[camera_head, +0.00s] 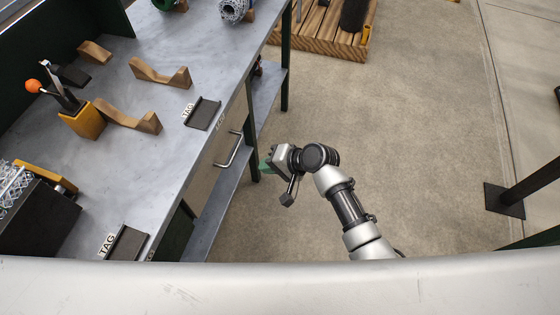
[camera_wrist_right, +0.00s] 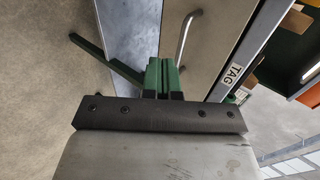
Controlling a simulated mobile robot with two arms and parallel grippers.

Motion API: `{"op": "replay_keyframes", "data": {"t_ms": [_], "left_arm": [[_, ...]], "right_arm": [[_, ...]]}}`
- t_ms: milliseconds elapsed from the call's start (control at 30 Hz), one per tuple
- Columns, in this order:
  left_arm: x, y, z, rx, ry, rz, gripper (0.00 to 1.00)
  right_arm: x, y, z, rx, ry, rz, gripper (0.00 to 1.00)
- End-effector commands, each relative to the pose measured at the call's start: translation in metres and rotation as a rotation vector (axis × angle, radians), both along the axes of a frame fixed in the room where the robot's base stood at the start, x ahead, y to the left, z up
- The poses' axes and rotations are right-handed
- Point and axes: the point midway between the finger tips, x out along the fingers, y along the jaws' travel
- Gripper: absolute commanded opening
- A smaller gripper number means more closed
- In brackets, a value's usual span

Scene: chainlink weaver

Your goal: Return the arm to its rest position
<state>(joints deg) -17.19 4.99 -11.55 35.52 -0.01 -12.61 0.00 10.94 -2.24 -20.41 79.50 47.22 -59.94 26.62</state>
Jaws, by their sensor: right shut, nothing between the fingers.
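My right gripper (camera_head: 266,164) is held in the air beside the front edge of the workbench, near a drawer handle. Its green fingers also show in the right wrist view (camera_wrist_right: 162,76), pressed together with nothing between them. My right arm comes up from the bottom of the head view, over the concrete floor. My left gripper is not in view.
The grey workbench (camera_head: 125,75) fills the left, with wooden cradles (camera_head: 160,75), tag holders (camera_head: 203,113) and an orange-knobbed lever (camera_head: 33,86). A drawer handle (camera_head: 231,150) juts from its front. A wooden pallet (camera_head: 318,40) lies beyond.

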Motion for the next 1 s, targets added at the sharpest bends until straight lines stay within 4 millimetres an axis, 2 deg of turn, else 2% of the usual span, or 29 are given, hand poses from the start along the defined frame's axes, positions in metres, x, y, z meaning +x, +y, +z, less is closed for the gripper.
{"op": "replay_keyframes", "data": {"t_ms": [100, 300, 500, 600, 667, 767, 867, 900, 967, 1000], "left_arm": [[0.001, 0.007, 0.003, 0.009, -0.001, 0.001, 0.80], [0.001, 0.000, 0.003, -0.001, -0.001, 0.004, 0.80], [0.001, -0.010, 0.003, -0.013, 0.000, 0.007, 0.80], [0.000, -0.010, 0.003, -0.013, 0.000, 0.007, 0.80], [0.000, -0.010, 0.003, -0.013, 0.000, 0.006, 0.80], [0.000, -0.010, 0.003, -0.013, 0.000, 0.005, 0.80], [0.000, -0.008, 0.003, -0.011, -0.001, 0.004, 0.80], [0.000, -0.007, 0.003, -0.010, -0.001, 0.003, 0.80], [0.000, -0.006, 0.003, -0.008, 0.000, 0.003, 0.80], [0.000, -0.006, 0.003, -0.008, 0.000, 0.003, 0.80]], "right_arm": [[-0.005, -0.016, 0.012, -0.002, -0.001, -0.002, 0.00], [-0.010, -0.028, 0.022, -0.002, 0.001, -0.001, 0.00], [-0.010, -0.030, 0.023, -0.002, 0.001, -0.001, 0.00], [-0.012, -0.033, 0.013, -0.018, 0.006, -0.010, 0.00], [-0.014, -0.040, -0.004, -0.047, 0.009, -0.025, 0.00], [-0.027, -0.059, -0.053, -0.138, 0.018, -0.061, 0.00], [-0.053, -0.088, -0.117, -0.274, 0.024, -0.082, 0.00], [-0.067, -0.101, -0.142, -0.331, 0.023, -0.083, 0.00], [-0.091, -0.120, -0.177, -0.417, 0.022, -0.073, 0.00], [-0.109, -0.133, -0.198, -0.474, 0.021, -0.058, 0.00]]}}
